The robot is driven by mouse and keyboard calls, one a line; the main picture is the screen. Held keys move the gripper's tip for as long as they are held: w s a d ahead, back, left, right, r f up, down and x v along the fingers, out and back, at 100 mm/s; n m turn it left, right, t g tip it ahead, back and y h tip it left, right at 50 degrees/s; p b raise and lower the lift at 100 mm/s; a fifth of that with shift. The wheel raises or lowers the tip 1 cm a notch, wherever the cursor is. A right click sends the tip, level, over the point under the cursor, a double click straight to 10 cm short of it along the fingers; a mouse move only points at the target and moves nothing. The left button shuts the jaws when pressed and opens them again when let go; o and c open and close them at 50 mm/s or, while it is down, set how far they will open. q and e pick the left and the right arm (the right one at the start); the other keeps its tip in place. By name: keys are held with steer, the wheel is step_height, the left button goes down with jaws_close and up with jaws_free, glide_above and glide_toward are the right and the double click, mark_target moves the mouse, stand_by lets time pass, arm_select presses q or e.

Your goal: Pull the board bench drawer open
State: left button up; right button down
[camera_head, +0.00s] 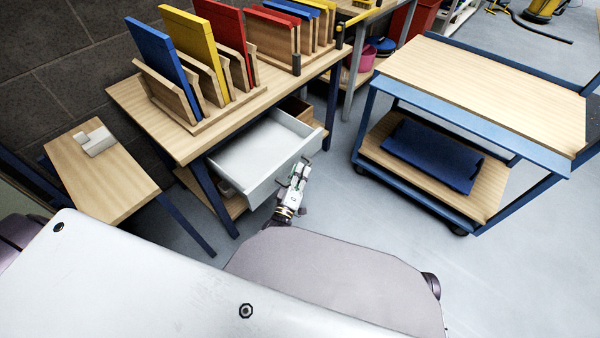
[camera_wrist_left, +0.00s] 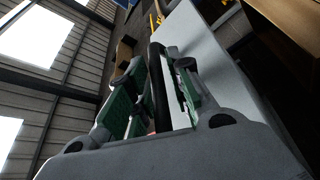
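The board bench (camera_head: 190,146) has a wooden top and dark blue legs. Its white drawer (camera_head: 262,150) stands well out from under the top, pulled toward me, and its inside looks empty. My left gripper (camera_head: 299,172) is at the outer face of the drawer front, near its right end. In the left wrist view the green-padded fingers of my left gripper (camera_wrist_left: 155,75) lie on both sides of a dark bar, the drawer handle (camera_wrist_left: 158,90), and appear closed around it. The white drawer front (camera_wrist_left: 208,60) is right behind. My right gripper is not in view.
Racks with blue, yellow and red boards (camera_head: 209,50) stand on the bench. A low wooden side table (camera_head: 110,190) with a small white block is at left. A blue-framed cart (camera_head: 480,80) stands at right, with clear floor (camera_head: 345,200) between it and the bench.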

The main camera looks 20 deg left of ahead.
arm_select(q)
steer(key=v, duration=1.2)
stand_by(0.5)
steer(key=shift+d+f, duration=0.1)
stand_by(0.4)
